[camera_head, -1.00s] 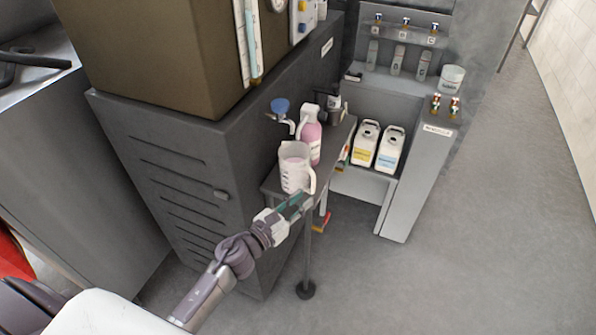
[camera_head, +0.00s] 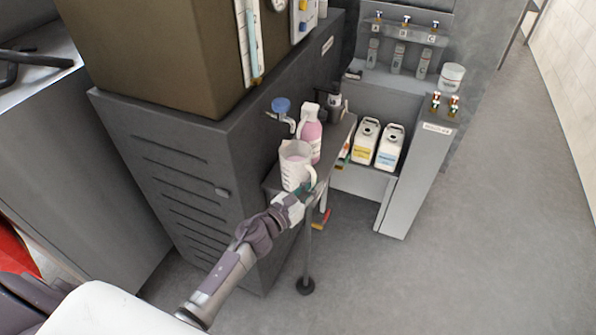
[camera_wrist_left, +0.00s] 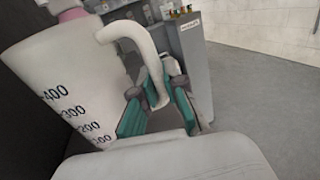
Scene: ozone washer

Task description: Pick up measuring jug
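The measuring jug (camera_head: 293,169) is white and translucent with a handle on its right side. It stands upright on a small grey shelf (camera_head: 271,180) beside the dark cabinet. In the left wrist view the jug (camera_wrist_left: 62,88) fills the left side, showing black numbers, and its handle (camera_wrist_left: 148,58) comes down between my fingers. My left gripper (camera_head: 302,190) is at the handle, and in the left wrist view its green-padded fingers (camera_wrist_left: 158,112) are apart, one on each side of the lower handle. Whether they touch it is not clear. My right gripper is not in view.
A blue-handled tap (camera_head: 281,106) sticks out of the cabinet. Two white canisters (camera_head: 378,143) stand to the right. The floor in front is clear.

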